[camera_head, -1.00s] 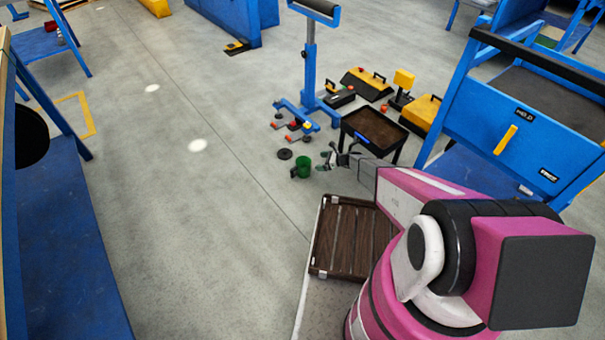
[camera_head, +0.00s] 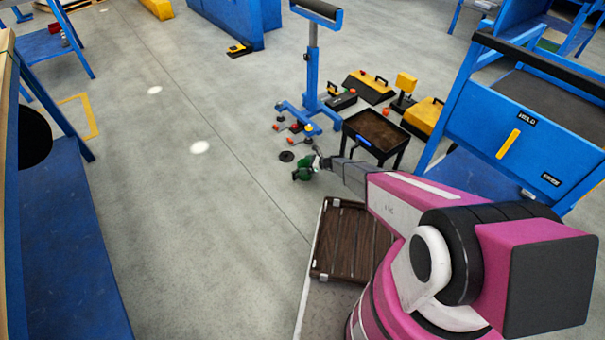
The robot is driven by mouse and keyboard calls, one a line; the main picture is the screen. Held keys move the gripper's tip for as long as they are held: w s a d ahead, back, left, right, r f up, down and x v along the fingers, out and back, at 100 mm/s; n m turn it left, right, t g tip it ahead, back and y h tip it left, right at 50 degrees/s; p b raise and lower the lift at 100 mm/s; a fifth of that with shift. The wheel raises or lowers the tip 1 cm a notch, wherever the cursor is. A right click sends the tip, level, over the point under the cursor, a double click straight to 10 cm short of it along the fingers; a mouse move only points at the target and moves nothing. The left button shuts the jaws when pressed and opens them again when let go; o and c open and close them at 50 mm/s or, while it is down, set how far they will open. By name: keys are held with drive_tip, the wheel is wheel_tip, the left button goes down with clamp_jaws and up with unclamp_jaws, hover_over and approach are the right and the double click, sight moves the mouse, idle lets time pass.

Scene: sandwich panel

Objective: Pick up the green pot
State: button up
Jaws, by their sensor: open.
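The green pot (camera_head: 303,171) is small and dark green and stands on the grey floor, left of the black tray table. My gripper (camera_head: 311,163) is at the pot, reaching in from the right with the end of my pink and grey arm. The gripper's fingers overlap the pot in the picture and hide part of its upper side. Whether the fingers touch the pot or sit around its rim is too small to tell. The gripper is open.
A black disc (camera_head: 287,156) lies just behind the pot. A black tray table (camera_head: 372,137) stands to the right, with a blue roller stand (camera_head: 312,85) behind. Yellow tool cases (camera_head: 368,87) sit farther back. A blue workbench (camera_head: 525,130) stands right.

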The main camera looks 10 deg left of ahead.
drive_tip(key=c, duration=1.2)
drive_tip(key=shift+r, duration=0.15)
